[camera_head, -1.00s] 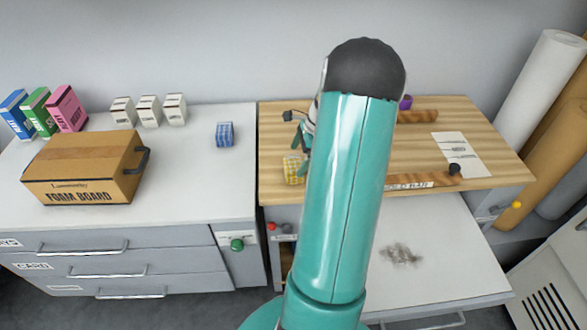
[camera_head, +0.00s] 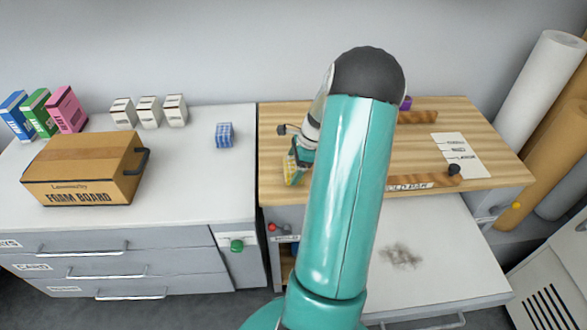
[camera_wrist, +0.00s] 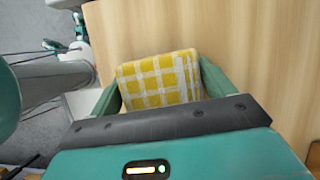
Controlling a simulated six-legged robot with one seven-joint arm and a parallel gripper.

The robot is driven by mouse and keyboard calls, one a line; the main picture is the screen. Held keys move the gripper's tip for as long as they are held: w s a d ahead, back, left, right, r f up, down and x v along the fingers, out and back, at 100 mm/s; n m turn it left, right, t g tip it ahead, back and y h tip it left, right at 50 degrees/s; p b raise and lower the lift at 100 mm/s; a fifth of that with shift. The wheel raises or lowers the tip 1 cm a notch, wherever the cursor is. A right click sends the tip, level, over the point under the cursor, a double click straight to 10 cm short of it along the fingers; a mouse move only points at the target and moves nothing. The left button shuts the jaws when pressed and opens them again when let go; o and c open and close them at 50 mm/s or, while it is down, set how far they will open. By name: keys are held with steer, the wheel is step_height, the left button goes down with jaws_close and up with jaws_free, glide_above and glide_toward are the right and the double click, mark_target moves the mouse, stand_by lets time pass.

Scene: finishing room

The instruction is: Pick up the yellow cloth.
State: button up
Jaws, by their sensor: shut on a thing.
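The yellow cloth (camera_wrist: 160,80) has a yellow and white check and sits between the two fingers of my gripper (camera_wrist: 162,82) in the wrist view. The fingers press on its left and right sides. In the head view the cloth (camera_head: 290,172) shows as a small yellow patch under my gripper (camera_head: 292,170), over the left front of the wooden worktop (camera_head: 345,125). My arm hides part of the worktop. I cannot tell whether the cloth is clear of the wood.
A blue checked cloth (camera_head: 224,135) lies on the white counter (camera_head: 190,190) to the left, with a foam board box (camera_head: 85,168). A paper sheet (camera_head: 458,152) lies on the worktop. A lower white surface (camera_head: 440,250) with a grey smudge is in front.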

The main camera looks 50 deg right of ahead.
mark_target(291, 163)
steer(key=shift+r, duration=0.55)
step_height(291, 163, up, 2)
steer(key=shift+r, duration=0.1)
steer(key=s+a+r, duration=0.9)
steer(key=s, duration=0.1)
steer(key=shift+s+r, duration=0.25)
steer(key=shift+r, duration=0.1)
steer(key=shift+a, duration=0.1)
steer(key=shift+o, duration=1.1)
steer(key=shift+c, duration=0.6)
